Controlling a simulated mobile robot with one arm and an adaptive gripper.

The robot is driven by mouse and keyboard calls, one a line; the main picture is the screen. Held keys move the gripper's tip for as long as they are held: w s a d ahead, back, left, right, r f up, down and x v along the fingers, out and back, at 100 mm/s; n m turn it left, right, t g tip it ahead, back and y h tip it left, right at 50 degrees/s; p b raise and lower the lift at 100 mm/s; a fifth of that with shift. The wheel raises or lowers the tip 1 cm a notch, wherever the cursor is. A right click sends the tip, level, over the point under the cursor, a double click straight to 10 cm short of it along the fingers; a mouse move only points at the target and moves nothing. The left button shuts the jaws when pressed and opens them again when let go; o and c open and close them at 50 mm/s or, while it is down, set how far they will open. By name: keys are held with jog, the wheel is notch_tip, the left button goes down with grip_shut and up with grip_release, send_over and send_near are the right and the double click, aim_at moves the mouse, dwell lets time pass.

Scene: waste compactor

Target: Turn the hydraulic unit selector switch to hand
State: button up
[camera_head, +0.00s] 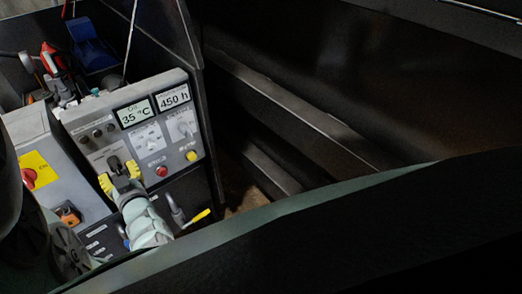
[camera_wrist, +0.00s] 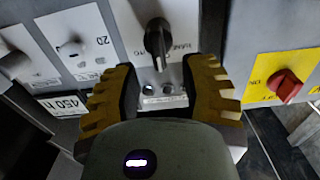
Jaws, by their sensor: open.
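The black selector switch (camera_wrist: 156,38) is on a light grey panel, straight ahead of my gripper (camera_wrist: 163,75) in the wrist view. Its handle stands nearly vertical in that picture, with the narrow end towards me. Small lettering beside it is only partly legible. My gripper is open, its yellow-and-black fingers spread to either side below the handle; I cannot tell whether either touches it. In the head view my gripper (camera_head: 120,176) is at the lower left of the control panel (camera_head: 136,155), with the switch (camera_head: 114,162) just above the fingers.
The panel carries an oil display (camera_head: 134,112), an hours display (camera_head: 173,97), a red button (camera_head: 161,171) and a yellow button (camera_head: 191,155). A red rotary switch on a yellow plate (camera_wrist: 286,86) sits close to the right finger. Dark compactor walls (camera_head: 310,110) lie to the right.

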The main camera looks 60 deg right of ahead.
aim_at(117, 170)
jog(key=shift+x, duration=2.35)
jog(key=shift+o, duration=0.4)
grip_shut()
